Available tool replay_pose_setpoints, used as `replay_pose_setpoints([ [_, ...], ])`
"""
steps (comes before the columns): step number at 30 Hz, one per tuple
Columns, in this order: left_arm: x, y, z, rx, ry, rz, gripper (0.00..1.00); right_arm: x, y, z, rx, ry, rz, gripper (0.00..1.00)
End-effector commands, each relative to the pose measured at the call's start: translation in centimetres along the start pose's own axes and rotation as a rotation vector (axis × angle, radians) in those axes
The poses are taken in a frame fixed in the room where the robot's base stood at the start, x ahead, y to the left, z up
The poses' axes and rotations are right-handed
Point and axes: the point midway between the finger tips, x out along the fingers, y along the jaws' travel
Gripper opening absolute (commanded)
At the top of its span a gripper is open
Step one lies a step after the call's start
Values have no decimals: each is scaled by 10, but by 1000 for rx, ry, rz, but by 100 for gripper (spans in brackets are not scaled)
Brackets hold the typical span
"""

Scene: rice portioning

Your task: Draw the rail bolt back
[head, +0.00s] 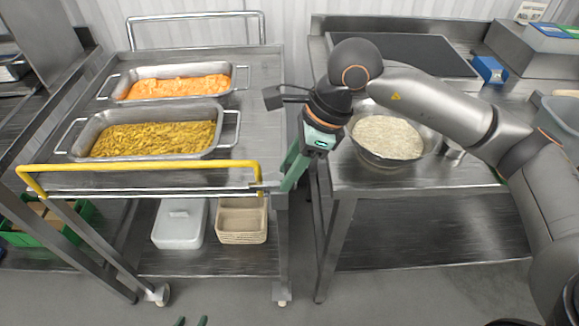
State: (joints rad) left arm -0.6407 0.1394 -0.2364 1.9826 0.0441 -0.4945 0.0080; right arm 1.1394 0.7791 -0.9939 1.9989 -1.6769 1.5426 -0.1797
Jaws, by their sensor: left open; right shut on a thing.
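A yellow rail (150,166) runs along the front edge of the steel cart, closed across it. Its right end meets the cart's front right corner post, where the rail bolt (259,187) sits, small and mostly hidden by the fingers. My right gripper (275,188) reaches down to this corner with green fingers and is shut on the rail bolt. How far the bolt is drawn cannot be made out. My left gripper (192,321) shows only as two green fingertips at the bottom edge, apart and empty, well below the rail.
On the cart top (262,85) stand a pan of orange food (115,90) and a pan of yellow food (70,150). A bowl of rice (388,138) stands on the right counter under my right arm.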

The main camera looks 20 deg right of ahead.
Motion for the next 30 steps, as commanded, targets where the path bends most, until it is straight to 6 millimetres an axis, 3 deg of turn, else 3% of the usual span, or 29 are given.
replay_pose_setpoints([
  [3,0,0,0,0,1,0,50,0,0,0,0,0,0,0],
  [30,0,0,0,1,0,0,50,-1,0,0,0,0,0,0],
])
